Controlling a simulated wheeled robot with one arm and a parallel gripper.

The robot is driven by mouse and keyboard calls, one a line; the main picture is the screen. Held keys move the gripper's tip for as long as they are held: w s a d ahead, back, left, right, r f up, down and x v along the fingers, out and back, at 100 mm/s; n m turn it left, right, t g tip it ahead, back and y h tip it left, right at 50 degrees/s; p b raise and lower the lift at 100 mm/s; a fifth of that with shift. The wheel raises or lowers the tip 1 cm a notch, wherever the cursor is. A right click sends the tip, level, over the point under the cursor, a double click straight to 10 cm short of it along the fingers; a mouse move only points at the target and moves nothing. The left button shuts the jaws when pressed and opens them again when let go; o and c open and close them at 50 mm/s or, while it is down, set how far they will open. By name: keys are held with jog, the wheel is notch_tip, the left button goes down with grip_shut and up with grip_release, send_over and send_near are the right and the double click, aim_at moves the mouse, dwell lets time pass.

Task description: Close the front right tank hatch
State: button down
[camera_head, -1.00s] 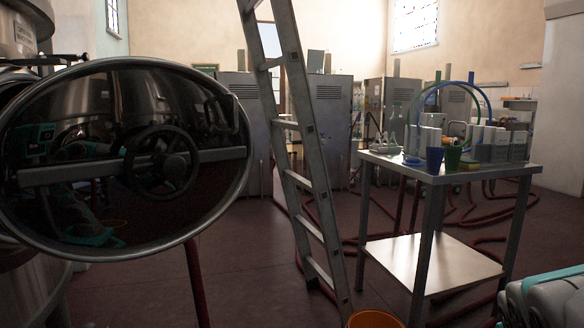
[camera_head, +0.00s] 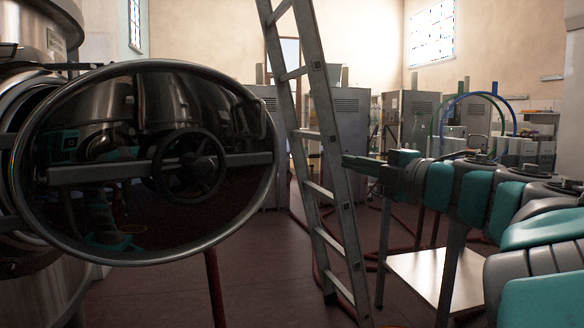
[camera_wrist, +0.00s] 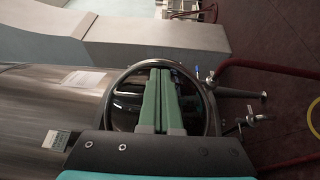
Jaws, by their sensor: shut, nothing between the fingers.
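The tank hatch lid (camera_head: 100,210) is a dark, shiny oval with a metal rim, a crossbar and a black handwheel (camera_head: 188,165). It stands open, swung out from the steel tank (camera_head: 50,290) at the left of the head view. The tank's round opening (camera_head: 12,110) shows partly behind the lid.
A metal ladder (camera_head: 318,135) stands upright between the lid and my arm. A metal table (camera_head: 440,275) is partly hidden behind my arm. Grey cabinets (camera_head: 350,115) stand at the back. Red hoses (camera_wrist: 265,68) run over the floor. Floor below the lid is partly clear.

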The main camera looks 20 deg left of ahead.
jog(key=s+a+f+n+g, duration=0.1)
jog(key=s+a+f+g, duration=0.1)
send_near(278, 163)
jog(key=shift+n, duration=0.3)
jog(key=x, duration=0.5)
jog(key=shift+w+a+f, duration=0.15)
jog(key=shift+a+f, duration=0.05)
jog(key=shift+a, duration=0.1)
jog(key=shift+w+a+r, duration=0.1)
jog(key=shift+w+a, duration=0.2)
jog(key=shift+a, duration=0.25)
